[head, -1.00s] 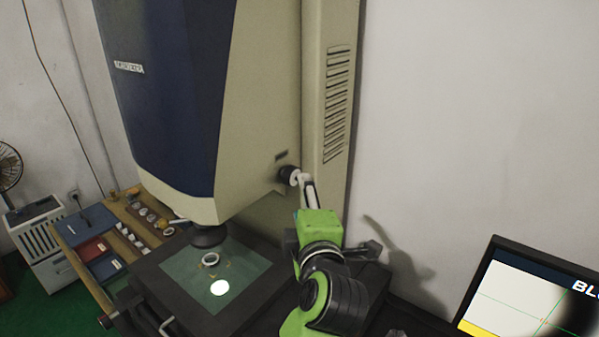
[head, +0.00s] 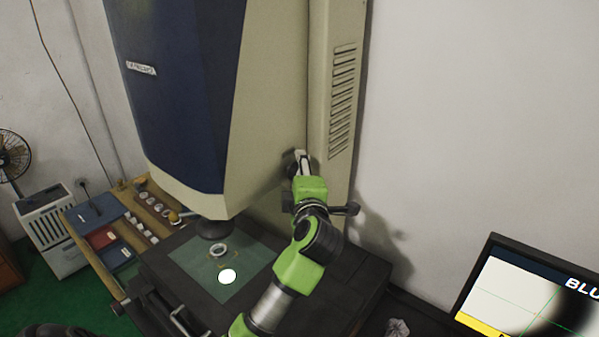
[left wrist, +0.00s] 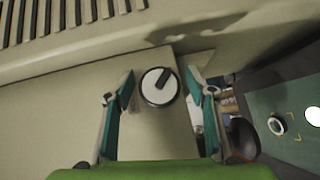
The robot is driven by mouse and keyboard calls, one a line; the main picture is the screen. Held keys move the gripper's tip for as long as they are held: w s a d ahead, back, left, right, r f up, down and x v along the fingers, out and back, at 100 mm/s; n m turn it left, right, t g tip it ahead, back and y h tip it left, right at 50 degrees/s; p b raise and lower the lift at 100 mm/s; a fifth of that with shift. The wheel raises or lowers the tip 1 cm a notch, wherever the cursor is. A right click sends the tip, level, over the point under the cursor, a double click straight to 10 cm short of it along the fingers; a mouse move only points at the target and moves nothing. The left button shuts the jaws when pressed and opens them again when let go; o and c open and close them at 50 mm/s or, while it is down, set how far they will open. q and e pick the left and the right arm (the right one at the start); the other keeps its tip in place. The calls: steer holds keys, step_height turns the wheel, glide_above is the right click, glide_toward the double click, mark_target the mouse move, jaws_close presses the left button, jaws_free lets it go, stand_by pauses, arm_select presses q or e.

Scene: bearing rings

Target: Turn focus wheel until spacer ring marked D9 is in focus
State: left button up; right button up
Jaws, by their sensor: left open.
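The focus wheel (left wrist: 159,86) is a round knob with a pale face and a dark bar, on the side of the beige machine. In the left wrist view my left gripper (left wrist: 163,92) is open, with one finger on each side of the wheel and visible gaps. In the head view the gripper (head: 302,163) is at the machine's side and largely hides the wheel. A spacer ring (head: 217,250) lies on the glass stage (head: 190,262); its marking is too small to read. The monitor (head: 520,297) shows a blurred dark shape and cut-off text "BLU". My right gripper is out of view.
The machine's lens (head: 213,228) hangs above the stage, near a bright light spot (head: 227,276). A wooden bench (head: 150,225) on the left holds several rings and trays. A vented column (head: 335,110) stands close behind the wheel.

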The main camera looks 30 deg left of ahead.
arm_select(q)
steer(key=c, duration=1.1)
steer(key=shift+f+b, duration=0.2)
steer(key=shift+b, duration=0.45)
steer(key=n+t+y+b, duration=0.1)
steer(key=n+b, duration=0.1)
steer(key=b, duration=0.3)
steer(key=n+t+y+b, duration=0.2)
steer(key=n+b, duration=0.1)
steer(key=b, duration=0.2)
steer(key=shift+f+b, duration=0.2)
steer(key=shift+b, duration=0.1)
steer(key=shift+r+n+y+b, duration=0.3)
steer(key=shift+n+y+b, duration=0.5)
steer(key=shift+b, duration=0.2)
